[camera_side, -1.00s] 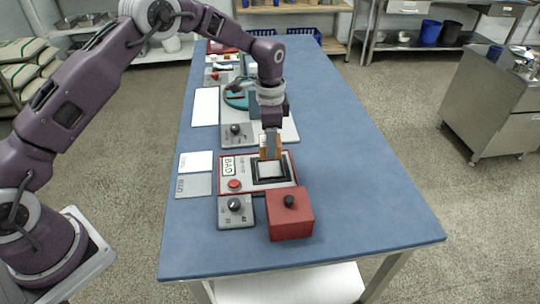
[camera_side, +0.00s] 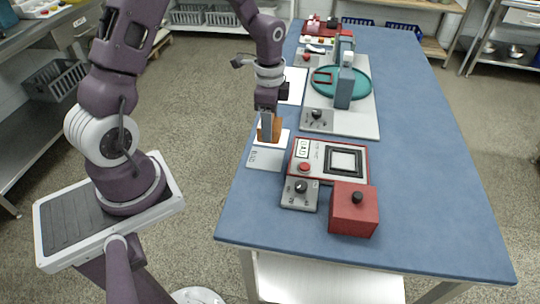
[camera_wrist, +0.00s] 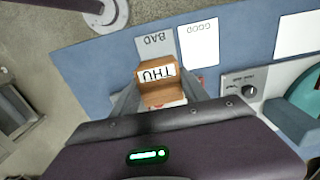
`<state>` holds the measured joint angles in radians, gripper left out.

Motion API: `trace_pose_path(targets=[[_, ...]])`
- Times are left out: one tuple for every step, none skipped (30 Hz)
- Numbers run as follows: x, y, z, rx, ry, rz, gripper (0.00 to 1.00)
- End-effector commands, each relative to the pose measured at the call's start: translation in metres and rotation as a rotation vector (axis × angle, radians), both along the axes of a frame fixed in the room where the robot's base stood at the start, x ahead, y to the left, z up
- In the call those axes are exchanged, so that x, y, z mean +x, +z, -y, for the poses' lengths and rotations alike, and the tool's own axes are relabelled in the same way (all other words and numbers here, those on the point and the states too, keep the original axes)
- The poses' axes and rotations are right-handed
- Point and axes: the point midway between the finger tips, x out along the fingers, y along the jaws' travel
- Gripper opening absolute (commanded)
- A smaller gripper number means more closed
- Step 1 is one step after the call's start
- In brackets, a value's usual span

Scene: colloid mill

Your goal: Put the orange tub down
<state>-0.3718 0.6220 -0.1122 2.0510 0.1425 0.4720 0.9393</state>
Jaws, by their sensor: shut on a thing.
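My gripper (camera_side: 266,132) is shut on the orange tub (camera_side: 275,127). In the wrist view the tub (camera_wrist: 152,73) sits between the fingers, with a white label reading "THU" facing the camera. In the side view it appears over the white card (camera_side: 281,138) at the table's left edge. The grey card marked "BAD" (camera_side: 265,159) lies just in front of that card. In the wrist view the grey card (camera_wrist: 154,45) and white card (camera_wrist: 200,45) lie beyond the tub. I cannot tell whether the tub touches a card.
A red-edged panel (camera_side: 330,174) with a "BAD" display and an empty black-framed square plate (camera_side: 343,160) stands right of the cards. A grey knob box (camera_side: 299,194) and a red box (camera_side: 353,212) are in front. A machine with a teal dish (camera_side: 361,84) stands behind.

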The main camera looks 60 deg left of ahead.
Motion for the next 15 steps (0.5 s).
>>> trace_pose_path(targets=[[-0.003,-0.014,0.001,-0.002,-0.001,-0.008,0.11],[-0.003,-0.022,0.001,-0.002,0.0,-0.009,0.11],[-0.002,-0.031,0.001,-0.003,0.0,-0.008,0.11],[-0.002,-0.036,0.001,-0.002,0.0,-0.006,0.11],[-0.002,-0.041,0.001,-0.002,0.0,-0.006,0.11],[-0.001,-0.046,0.001,-0.001,0.0,-0.005,0.11],[-0.002,-0.052,0.001,-0.001,0.0,-0.007,0.11],[-0.002,-0.058,0.001,-0.001,0.0,-0.007,0.11],[-0.002,-0.067,0.001,-0.002,0.0,-0.008,0.11],[-0.002,-0.073,0.001,-0.002,0.0,-0.008,0.11],[-0.001,-0.077,0.001,-0.002,0.0,-0.006,0.11],[-0.001,-0.082,0.001,-0.001,0.0,-0.006,0.11],[-0.001,-0.084,0.001,-0.001,0.0,-0.006,0.11],[-0.001,-0.085,0.0,-0.001,0.0,-0.004,0.11],[-0.001,-0.086,0.0,0.0,0.0,-0.003,0.11]])
